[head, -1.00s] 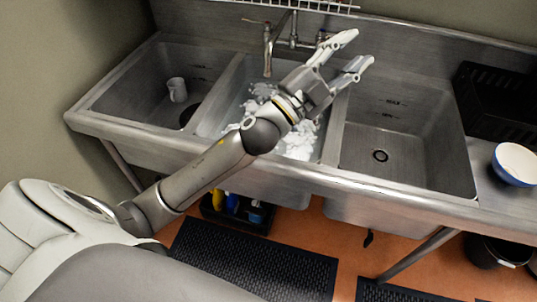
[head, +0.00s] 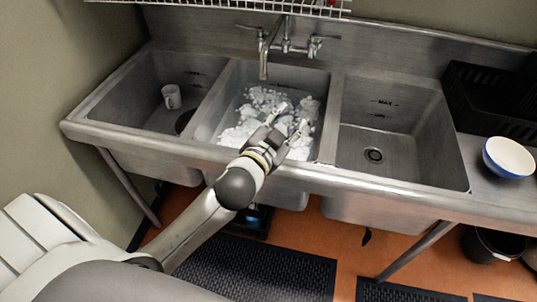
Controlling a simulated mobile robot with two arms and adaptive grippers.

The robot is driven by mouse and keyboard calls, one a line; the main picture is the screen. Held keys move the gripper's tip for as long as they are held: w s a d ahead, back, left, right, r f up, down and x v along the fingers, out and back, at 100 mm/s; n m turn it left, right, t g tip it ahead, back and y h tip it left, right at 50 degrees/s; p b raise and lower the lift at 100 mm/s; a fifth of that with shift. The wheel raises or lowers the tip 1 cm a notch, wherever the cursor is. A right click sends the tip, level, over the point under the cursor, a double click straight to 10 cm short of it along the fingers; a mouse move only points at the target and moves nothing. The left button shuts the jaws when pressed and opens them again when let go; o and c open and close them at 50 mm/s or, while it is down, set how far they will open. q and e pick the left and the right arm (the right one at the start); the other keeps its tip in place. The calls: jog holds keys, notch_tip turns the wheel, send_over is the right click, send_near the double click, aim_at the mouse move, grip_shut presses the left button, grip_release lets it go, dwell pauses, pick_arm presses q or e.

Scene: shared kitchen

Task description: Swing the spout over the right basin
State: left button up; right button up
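The faucet spout (head: 263,62) comes off the wall-mounted tap at the back and hangs over the middle basin (head: 232,85), left of its centre line. The right basin (head: 400,150) is empty, with a drain in its floor. My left gripper (head: 291,116) is over the front part of the middle basin, its fingers spread and nothing seen between them. It is apart from the spout, in front of it and a little to the right. My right gripper is not in view.
White foam (head: 312,107) lies in the middle basin. The left basin holds a white mug (head: 171,96). A blue-and-white bowl (head: 509,158) and a black rack (head: 490,105) are on the right drainboard. A wire shelf (head: 240,7) hangs above the tap.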

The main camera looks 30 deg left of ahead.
pick_arm(q)
jog(key=s+f+g, duration=0.1)
jog(key=f, duration=0.1)
jog(key=s+a+f+n+g, duration=0.1)
jog(key=s+f, duration=0.1)
jog(key=s+f+g+y, duration=0.1)
jog(key=s+f, duration=0.1)
jog(key=shift+a+f+n, duration=0.2)
jog(key=shift+f+n, duration=0.1)
jog(key=shift+f, duration=0.05)
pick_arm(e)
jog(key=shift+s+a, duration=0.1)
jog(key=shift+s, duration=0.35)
